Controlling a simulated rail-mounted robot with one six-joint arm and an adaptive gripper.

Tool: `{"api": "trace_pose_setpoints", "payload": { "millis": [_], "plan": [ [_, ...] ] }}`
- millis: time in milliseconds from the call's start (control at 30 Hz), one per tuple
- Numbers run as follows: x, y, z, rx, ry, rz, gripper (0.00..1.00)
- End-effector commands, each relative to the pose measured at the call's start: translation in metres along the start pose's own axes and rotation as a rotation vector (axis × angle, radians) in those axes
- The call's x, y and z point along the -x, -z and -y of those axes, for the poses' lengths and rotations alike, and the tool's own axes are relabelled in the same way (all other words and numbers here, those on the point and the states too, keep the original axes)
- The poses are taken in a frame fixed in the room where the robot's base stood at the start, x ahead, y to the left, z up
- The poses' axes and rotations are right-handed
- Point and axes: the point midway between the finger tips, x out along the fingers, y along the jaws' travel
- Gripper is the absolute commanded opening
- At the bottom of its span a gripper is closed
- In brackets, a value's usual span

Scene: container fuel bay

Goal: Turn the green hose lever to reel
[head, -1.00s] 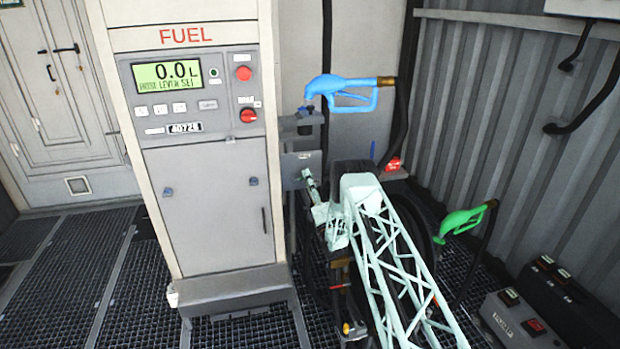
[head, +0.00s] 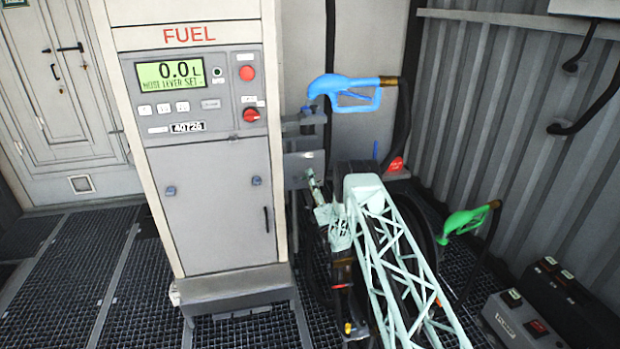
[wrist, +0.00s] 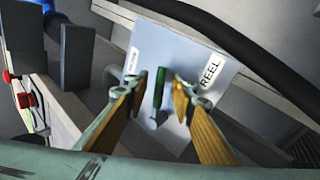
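The green hose lever (wrist: 159,88) stands on a pale plate (wrist: 188,52) in the wrist view. The plate has a REEL label (wrist: 210,74) on the right and another, unreadable label (wrist: 133,60) on the left. The lever points up between the two labels, not at REEL. My gripper (wrist: 152,94) is open, with one yellow-padded finger on each side of the lever. I cannot tell whether either finger touches it. In the head view my gripper (head: 314,186) is just below the grey plate (head: 303,165) beside the fuel cabinet; the lever cannot be made out there.
The fuel cabinet (head: 208,200) stands left of my arm; its display reads 0.0 L and a hose lever message. A blue nozzle (head: 345,92) hangs above, and a green nozzle (head: 466,220) is at right. A dark hose (wrist: 245,50) passes close to the plate.

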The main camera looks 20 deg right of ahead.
Motion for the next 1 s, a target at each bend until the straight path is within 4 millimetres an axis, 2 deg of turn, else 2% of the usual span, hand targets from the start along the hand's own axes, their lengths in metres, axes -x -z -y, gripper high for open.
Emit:
{"api": "trace_pose_setpoints", "payload": {
  "millis": [600,1000],
  "plan": [
    [0.062,0.000,0.000,0.000,0.000,0.000,0.23],
    [0.068,0.000,0.000,0.000,-0.001,0.000,0.23]
  ]
}}
